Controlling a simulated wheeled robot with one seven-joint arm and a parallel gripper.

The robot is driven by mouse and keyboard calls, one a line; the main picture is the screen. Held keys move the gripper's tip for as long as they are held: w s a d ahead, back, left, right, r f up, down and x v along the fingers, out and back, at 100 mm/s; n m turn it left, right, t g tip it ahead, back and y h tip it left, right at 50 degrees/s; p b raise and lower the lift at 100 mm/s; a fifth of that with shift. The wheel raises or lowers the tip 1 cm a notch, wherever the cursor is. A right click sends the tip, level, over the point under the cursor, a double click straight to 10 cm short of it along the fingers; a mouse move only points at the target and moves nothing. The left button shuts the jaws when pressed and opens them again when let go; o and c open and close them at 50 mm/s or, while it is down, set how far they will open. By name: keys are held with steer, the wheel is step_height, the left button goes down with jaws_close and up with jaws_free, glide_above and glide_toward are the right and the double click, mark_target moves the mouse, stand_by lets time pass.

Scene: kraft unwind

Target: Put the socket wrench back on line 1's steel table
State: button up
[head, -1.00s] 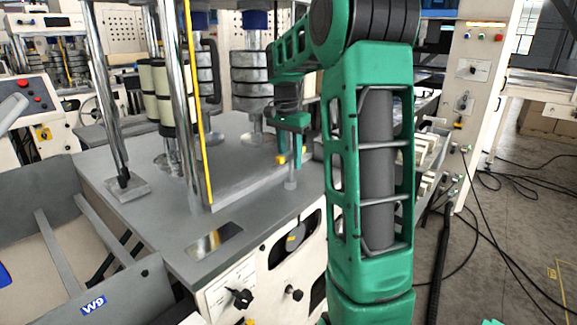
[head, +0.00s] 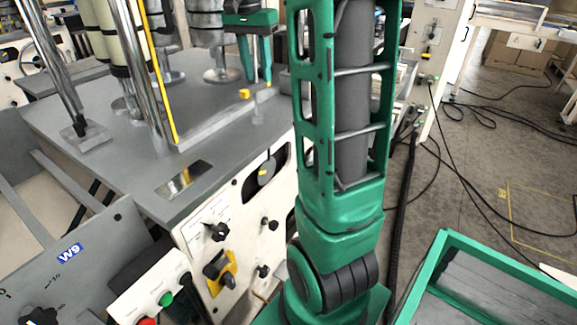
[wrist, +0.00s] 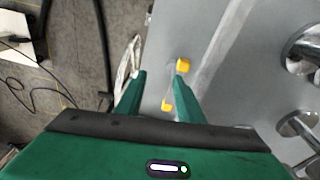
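The socket wrench (head: 257,110) stands on the grey steel table (head: 110,175) near its right edge, as a small grey stem with a crossbar and yellow ends. In the wrist view its yellow ends (wrist: 183,65) show between and just beyond my fingertips; its lower part is hard to make out. My gripper (head: 256,80) is just above the wrench, pointing down. Its two green fingers are apart on either side of the crossbar, and a gap shows between them in the wrist view (wrist: 160,75). I see no clear grip on the wrench.
Chrome posts and a yellow strip (head: 158,75) rise left of the gripper, with metal cylinders (head: 222,75) behind. A control panel (head: 225,240) fronts the table. A green-rimmed tray (head: 445,245) lies lower right. Cables lie on the floor at right.

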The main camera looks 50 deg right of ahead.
steer(key=s+a+f+n, duration=0.4)
steer(key=s+a+f, duration=0.3)
steer(key=s, duration=0.5)
steer(key=s+a+f+n+y, duration=0.1)
steer(key=s+a+f+n, duration=0.3)
steer(key=s, duration=0.9)
step_height(320, 180, down, 5)
steer(key=a, duration=0.3)
steer(key=shift+n+y, duration=0.3)
